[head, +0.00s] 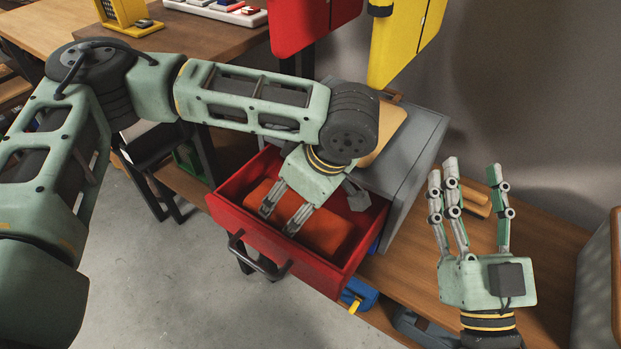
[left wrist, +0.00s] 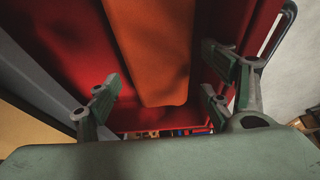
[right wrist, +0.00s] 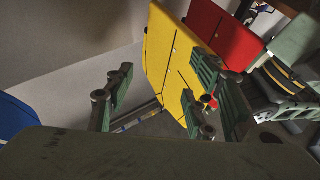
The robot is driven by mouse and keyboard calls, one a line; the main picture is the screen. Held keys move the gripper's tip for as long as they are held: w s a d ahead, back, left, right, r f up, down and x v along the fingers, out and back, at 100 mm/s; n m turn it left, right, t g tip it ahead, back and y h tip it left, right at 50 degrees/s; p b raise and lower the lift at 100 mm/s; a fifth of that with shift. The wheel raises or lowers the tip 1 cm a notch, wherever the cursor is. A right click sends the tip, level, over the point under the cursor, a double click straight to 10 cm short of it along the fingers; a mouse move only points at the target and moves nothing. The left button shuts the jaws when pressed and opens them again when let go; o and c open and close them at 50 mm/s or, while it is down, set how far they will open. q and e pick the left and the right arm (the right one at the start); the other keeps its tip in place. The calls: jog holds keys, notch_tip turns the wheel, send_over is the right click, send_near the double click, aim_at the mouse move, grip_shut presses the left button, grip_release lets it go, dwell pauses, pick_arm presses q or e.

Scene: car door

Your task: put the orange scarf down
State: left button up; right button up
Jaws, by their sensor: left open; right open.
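The orange scarf (head: 325,231) lies folded inside the open red drawer (head: 308,268). In the left wrist view the scarf (left wrist: 151,50) shows as a flat orange block between the fingers, with the red drawer wall beside it. Whether the fingertips touch the scarf I cannot tell. My right gripper (head: 474,185) is open and empty, raised at the right with its fingers up.
The drawer belongs to a grey cabinet (head: 411,165) on a wooden bench (head: 545,250). A red panel (head: 300,25) and a yellow panel (head: 403,40) hang above. A blue object (head: 358,293) sits below the drawer. Open floor (head: 150,285) lies at the left.

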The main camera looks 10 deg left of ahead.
pick_arm(q)
jog(key=p+v, duration=0.2)
jog(key=v, duration=0.4)
jog(key=shift+p+v, duration=1.05)
jog(key=shift+v, duration=1.95)
pick_arm(e)
jog(key=d+f+g+h, duration=0.1)
jog(key=f+g, duration=0.4)
jog(key=f, duration=0.4)
jog(key=s+d+f+g+h, duration=0.1)
jog(key=d+f+g+h, duration=0.1)
jog(key=f+g, duration=0.3)
jog(key=shift+s+f+m+h, duration=0.2)
jog(key=shift+f+m+h, duration=0.1)
jog(key=shift+f, duration=1.85)
pick_arm(q)
jog(key=shift+c, duration=0.2)
